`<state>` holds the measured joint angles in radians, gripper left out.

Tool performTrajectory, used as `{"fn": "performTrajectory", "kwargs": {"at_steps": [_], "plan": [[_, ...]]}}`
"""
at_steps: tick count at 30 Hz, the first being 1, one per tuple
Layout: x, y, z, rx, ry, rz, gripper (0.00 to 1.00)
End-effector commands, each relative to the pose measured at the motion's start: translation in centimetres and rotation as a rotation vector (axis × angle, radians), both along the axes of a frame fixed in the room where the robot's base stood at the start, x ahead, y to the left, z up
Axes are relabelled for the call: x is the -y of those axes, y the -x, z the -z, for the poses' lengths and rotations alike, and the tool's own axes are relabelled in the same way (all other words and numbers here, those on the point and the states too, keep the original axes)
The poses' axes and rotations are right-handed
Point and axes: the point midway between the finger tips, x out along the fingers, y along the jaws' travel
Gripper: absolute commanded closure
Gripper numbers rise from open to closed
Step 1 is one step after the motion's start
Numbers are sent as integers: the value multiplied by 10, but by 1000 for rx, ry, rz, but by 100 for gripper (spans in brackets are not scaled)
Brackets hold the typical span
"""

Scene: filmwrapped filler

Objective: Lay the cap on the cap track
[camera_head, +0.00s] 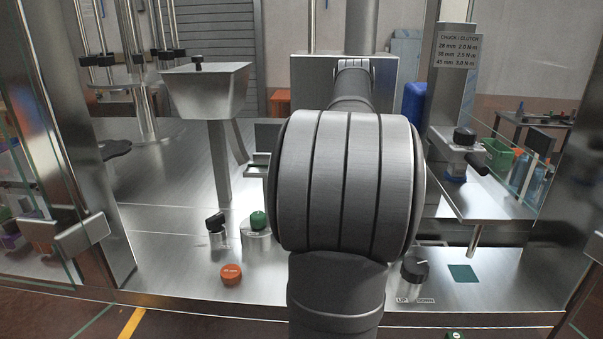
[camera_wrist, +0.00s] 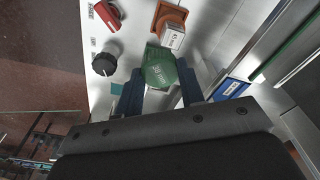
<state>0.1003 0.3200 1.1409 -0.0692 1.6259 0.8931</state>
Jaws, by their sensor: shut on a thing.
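The green cap (camera_wrist: 160,68) is between the two blue fingers of my gripper (camera_wrist: 160,84) in the wrist view. My gripper is shut on it, and a number faces the camera. In the head view my own arm hides the gripper and this cap. A short metal ledge (camera_head: 258,166) shows just left of my arm in the head view; I cannot tell whether it is the cap track. An orange cap (camera_head: 231,273) lies at the front of the steel deck. A green-topped piece (camera_head: 258,220) stands behind it.
A metal hopper (camera_head: 206,88) stands at the left. A black knob (camera_head: 414,268) and a green square (camera_head: 463,273) are at the right front. The wrist view shows a red knob (camera_wrist: 105,14), a boxed item (camera_wrist: 172,36) and a blue labelled block (camera_wrist: 230,88).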

Motion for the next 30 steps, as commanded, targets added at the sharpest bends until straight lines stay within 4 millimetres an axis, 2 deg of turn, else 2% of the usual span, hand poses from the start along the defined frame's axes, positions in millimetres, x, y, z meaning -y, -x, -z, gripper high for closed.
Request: {"fn": "performTrajectory", "kwargs": {"at_steps": [1,3,9,13,18,23,30], "plan": [[-3,-15,-7,3,-1,-73,85],[-7,-33,-16,4,-1,-181,85],[-19,-77,-39,13,2,-486,85],[-26,-98,-49,22,8,-654,85],[-33,-113,-57,27,14,-797,85],[-40,-121,-56,28,17,-851,85],[-84,-140,-27,26,17,-856,85]]}}
